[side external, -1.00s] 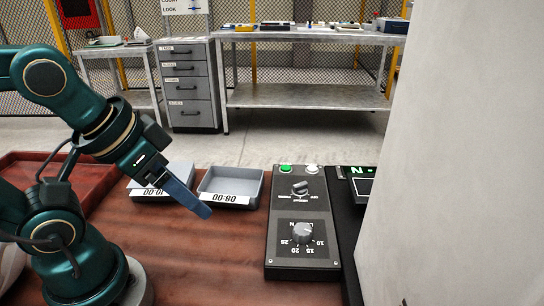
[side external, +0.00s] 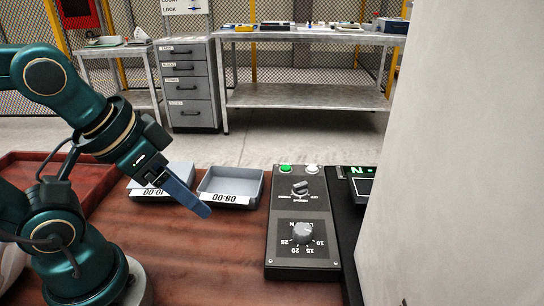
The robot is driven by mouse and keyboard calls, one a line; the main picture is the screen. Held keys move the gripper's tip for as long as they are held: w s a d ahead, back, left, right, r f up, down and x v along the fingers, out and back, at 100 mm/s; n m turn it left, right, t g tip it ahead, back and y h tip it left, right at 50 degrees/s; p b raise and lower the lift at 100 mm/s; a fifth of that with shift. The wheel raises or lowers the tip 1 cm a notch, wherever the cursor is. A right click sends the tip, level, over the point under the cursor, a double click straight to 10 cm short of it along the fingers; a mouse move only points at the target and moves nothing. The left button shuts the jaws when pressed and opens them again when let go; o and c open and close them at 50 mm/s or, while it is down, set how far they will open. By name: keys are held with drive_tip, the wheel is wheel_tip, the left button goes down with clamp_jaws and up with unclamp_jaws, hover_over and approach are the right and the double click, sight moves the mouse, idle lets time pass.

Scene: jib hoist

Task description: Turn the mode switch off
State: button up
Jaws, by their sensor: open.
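The mode switch (side external: 300,188) is a dark rotary knob on the upper half of a black control box (side external: 301,265). Its pointer lies at a slant; its small labels are too small to read surely. A larger grey dial (side external: 302,233) with numbers around it sits below the switch on the same box. My gripper (side external: 206,211) is open, with blue fingers pointing down and right. It is above the brown table, left of the box and touching neither the switch nor the dial.
A green button (side external: 285,169) and a white button (side external: 312,169) sit at the box's far end. Two grey trays stand left of the box, one labelled 08:00 (side external: 257,186). A dark device with a green display (side external: 359,171) and a large pale panel (side external: 455,160) stand to the right.

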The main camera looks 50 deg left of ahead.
drive_tip(key=w+r+m+t, duration=0.1)
drive_tip(key=w+r+m, duration=0.1)
drive_tip(key=w+r, duration=0.4)
drive_tip(key=m+g+h, duration=0.1)
drive_tip(key=g, duration=0.1)
hover_over(300, 184)
drive_tip(key=s, duration=0.2)
drive_tip(key=f, duration=1.2)
drive_tip(key=shift+s+a, duration=0.2)
drive_tip(key=shift+a, duration=0.1)
drive_tip(key=shift+x, duration=2.55)
drive_tip(key=shift+s, duration=0.1)
clamp_jaws()
